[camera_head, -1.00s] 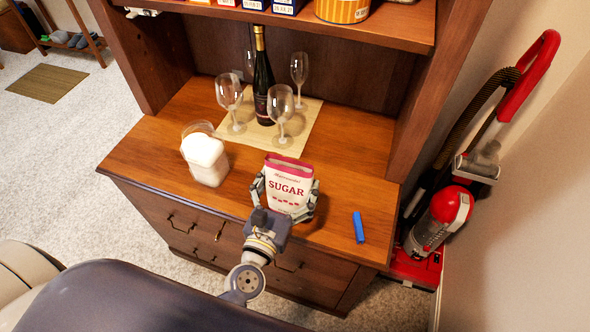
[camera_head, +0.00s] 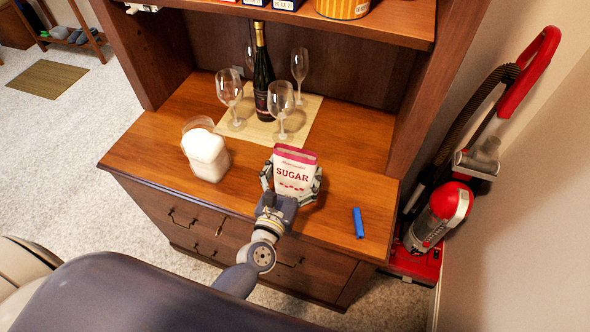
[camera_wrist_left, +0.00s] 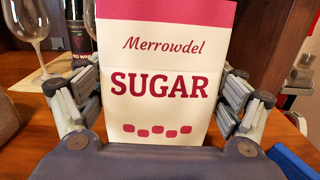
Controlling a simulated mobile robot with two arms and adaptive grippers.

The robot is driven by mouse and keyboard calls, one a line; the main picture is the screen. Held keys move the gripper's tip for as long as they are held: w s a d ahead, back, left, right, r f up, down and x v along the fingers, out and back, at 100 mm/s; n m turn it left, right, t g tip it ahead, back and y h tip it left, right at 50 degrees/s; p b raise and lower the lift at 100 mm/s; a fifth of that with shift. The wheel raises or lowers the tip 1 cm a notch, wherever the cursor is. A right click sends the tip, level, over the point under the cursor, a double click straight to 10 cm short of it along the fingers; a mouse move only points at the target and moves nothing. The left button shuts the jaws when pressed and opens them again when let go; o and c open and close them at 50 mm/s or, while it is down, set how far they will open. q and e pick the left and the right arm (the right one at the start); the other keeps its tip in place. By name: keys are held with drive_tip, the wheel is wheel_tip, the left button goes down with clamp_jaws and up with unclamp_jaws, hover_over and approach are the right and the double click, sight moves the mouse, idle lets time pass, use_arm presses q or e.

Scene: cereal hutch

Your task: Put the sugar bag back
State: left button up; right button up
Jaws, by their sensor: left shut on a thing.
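The white sugar bag (camera_head: 294,175) with a pink top is above the front part of the hutch counter, right of its middle. My left gripper (camera_head: 291,186) is shut on it, one finger on each side. In the left wrist view the bag (camera_wrist_left: 165,75) fills the middle, its label facing the camera, with the gripper (camera_wrist_left: 158,110) fingers along both edges. The bag looks roughly upright. I cannot tell if its bottom touches the counter. The upper shelf (camera_head: 385,28) holds several boxes and an orange tin (camera_head: 343,8). My right gripper is not in view.
A clear container of white contents (camera_head: 206,155) stands left on the counter (camera_head: 145,150). A dark bottle (camera_head: 262,75) and several wine glasses (camera_head: 281,105) stand on a mat behind the bag. A blue clip-like object (camera_head: 358,223) lies front right. A red vacuum (camera_head: 440,215) stands right of the hutch.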

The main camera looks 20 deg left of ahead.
use_arm(q)
drive_tip(key=o, duration=1.3)
drive_tip(key=shift+f, duration=0.1)
drive_tip(key=shift+o, duration=0.2)
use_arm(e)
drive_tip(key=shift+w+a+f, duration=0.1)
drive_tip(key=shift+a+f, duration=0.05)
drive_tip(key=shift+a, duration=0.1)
use_arm(q)
drive_tip(key=shift+r+p, duration=0.3)
drive_tip(key=s+b, duration=0.3)
drive_tip(key=s, duration=0.9)
drive_tip(key=shift+a+f, duration=0.15)
drive_tip(key=shift+a, duration=0.05)
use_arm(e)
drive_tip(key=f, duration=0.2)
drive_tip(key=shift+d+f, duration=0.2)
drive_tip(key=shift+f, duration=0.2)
